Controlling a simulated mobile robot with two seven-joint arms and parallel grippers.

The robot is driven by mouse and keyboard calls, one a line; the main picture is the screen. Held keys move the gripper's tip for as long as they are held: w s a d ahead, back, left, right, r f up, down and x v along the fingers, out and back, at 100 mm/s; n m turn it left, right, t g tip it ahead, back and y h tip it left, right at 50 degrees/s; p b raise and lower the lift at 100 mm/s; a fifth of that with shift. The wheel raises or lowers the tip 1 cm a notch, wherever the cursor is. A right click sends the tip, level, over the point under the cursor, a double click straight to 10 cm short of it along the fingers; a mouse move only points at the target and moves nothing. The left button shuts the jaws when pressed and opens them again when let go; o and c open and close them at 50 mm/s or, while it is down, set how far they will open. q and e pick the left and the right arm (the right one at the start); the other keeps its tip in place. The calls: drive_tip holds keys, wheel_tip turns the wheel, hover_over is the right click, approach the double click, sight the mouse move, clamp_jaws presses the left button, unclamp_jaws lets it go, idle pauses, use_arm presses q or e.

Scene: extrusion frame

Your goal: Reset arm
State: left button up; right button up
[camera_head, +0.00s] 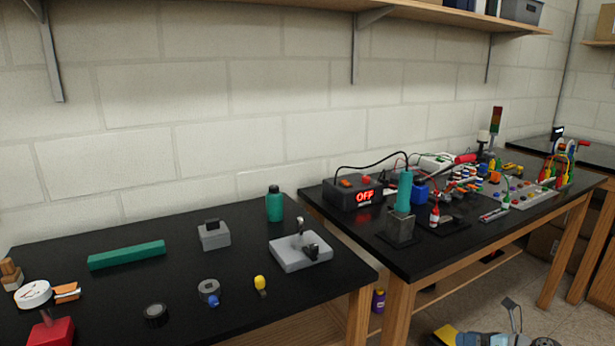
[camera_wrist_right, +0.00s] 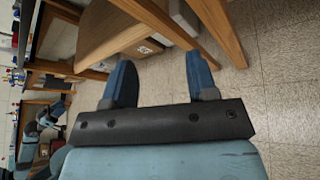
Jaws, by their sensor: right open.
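My right gripper (camera_wrist_right: 160,70) shows in the right wrist view with its two blue fingers spread apart. Nothing lies between them. It is over the floor, with wooden table legs and a wooden panel beyond the fingertips.
A black left table (camera_head: 115,270) holds a green bar (camera_head: 127,255), a green bottle (camera_head: 275,204) and a grey block (camera_head: 213,236). The right table (camera_head: 440,262) carries a soldering unit reading OFF (camera_head: 352,194) and wired parts. Bare floor (camera_head: 505,287) shows in front.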

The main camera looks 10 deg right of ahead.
drive_tip(key=s+a+f+m+g+h, duration=0.1)
drive_tip(key=s+a+f+m+h, duration=0.1)
drive_tip(key=s+m, duration=0.75)
drive_tip(key=s+a+f+m+h, duration=0.2)
drive_tip(key=s+f+m, duration=0.1)
drive_tip(key=s+m, duration=0.6)
drive_tip(key=s+a+f+m+g+h, duration=0.1)
drive_tip(key=s+a+f+m+h, duration=0.15)
drive_tip(key=s+m, duration=0.7)
drive_tip(key=a+m+t+y, duration=0.15)
drive_tip(key=a+m, duration=0.45)
drive_tip(key=a, duration=1.3)
use_arm(q)
wheel_tip(320, 180, up, 16)
drive_tip(key=s+a+p, duration=0.1)
drive_tip(key=p, duration=2.1)
drive_tip(key=shift+a+y, duration=0.3)
use_arm(e)
wheel_tip(320, 180, up, 17)
drive_tip(key=s+t, duration=0.1)
drive_tip(key=shift+s+d+m+h, duration=0.2)
drive_tip(key=shift+m+h, duration=0.1)
drive_tip(key=shift+h, duration=0.1)
use_arm(q)
drive_tip(key=shift+s+d+r, duration=0.1)
drive_tip(key=shift+r, duration=0.05)
use_arm(e)
drive_tip(key=shift+w, duration=0.1)
